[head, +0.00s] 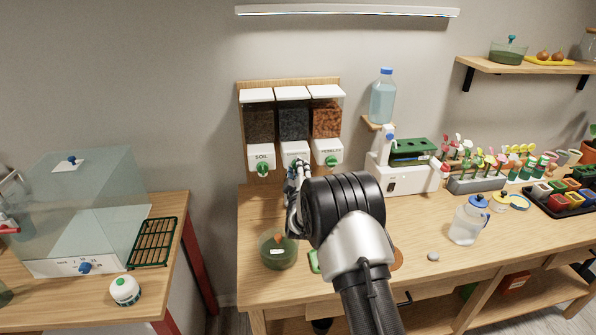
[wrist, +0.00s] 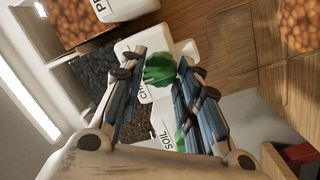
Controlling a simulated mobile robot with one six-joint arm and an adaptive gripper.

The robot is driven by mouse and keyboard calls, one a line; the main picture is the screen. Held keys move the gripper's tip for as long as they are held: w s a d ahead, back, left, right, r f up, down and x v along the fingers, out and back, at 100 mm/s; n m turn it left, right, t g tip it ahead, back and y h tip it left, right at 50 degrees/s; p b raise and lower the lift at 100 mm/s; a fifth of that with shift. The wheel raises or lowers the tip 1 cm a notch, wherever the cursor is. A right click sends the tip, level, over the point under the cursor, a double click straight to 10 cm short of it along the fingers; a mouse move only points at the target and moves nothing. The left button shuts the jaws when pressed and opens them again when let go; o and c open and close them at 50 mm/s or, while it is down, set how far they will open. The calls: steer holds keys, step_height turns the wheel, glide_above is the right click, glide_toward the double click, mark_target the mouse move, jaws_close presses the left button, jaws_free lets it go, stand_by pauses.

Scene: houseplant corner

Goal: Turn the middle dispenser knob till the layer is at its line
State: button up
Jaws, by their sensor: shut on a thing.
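The middle dispenser (head: 293,122) has a dark grey fill and a white front, between the soil dispenser and the one with orange pebbles. Its green knob (wrist: 160,70) shows in the wrist view between the fingertips of my gripper (wrist: 163,66). The gripper is shut on this knob, one finger on each side. In the head view my gripper (head: 298,172) is at the front of the middle dispenser, and my arm hides the knob. A green-tinted glass bowl (head: 277,262) stands on the table, lower left of the gripper. I cannot make out a layer or its line.
The soil knob (head: 262,169) and pebble knob (head: 331,161) flank my gripper closely. Orange pebbles (wrist: 300,27) show at the wrist view's right edge. A white machine (head: 400,178) stands to the right, with a water jug (head: 465,222) nearer the front.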

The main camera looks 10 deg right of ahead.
steer(key=shift+m, duration=0.3)
steer(key=m+y+b, duration=0.1)
steer(key=m, duration=0.4)
steer(key=m+b, duration=0.2)
steer(key=m, duration=0.3)
steer(key=m+g+y+b, duration=0.1)
steer(key=m+b, duration=0.1)
steer(key=m, duration=0.3)
steer(key=shift+d+r+y, duration=0.2)
steer(key=shift+r+y, duration=0.05)
steer(key=shift+y, duration=0.05)
steer(key=shift+m, duration=0.4)
steer(key=o, duration=1.1)
steer(key=shift+c, duration=0.2)
